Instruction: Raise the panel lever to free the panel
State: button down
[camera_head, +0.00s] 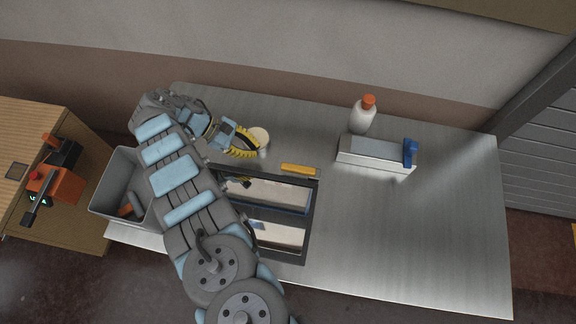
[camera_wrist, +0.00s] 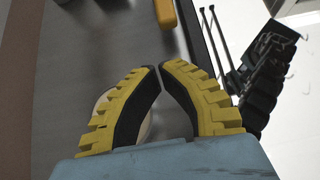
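My gripper (camera_head: 256,152) is above the steel table, near the upper left corner of a dark frame (camera_head: 314,210) with two pale panels, the upper one (camera_head: 275,193) and the lower one (camera_head: 280,235). In the wrist view my gripper's yellow fingers (camera_wrist: 160,67) almost meet at the tips, with nothing visible held. A black ridged part with thin rods (camera_wrist: 262,85) lies right of the fingers, apart from them. It may be the panel lever; I cannot tell for sure. A small dark part (camera_head: 238,183) shows on the upper panel in the head view.
A yellow bar (camera_head: 299,170) lies behind the frame. A cream round container (camera_head: 260,138) is beside my gripper. A white bottle (camera_head: 363,118) and a white box with a blue clip (camera_head: 375,156) stand behind. A grey bin (camera_head: 112,190) is left. The table's right side is clear.

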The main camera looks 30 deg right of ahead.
aim_at(279, 167)
jog(key=shift+a, duration=0.1)
dwell(0.3)
jog(key=p+x, duration=0.2)
jog(key=x, duration=0.8)
jog(key=shift+r+p, duration=0.2)
jog(key=shift+p, duration=0.15)
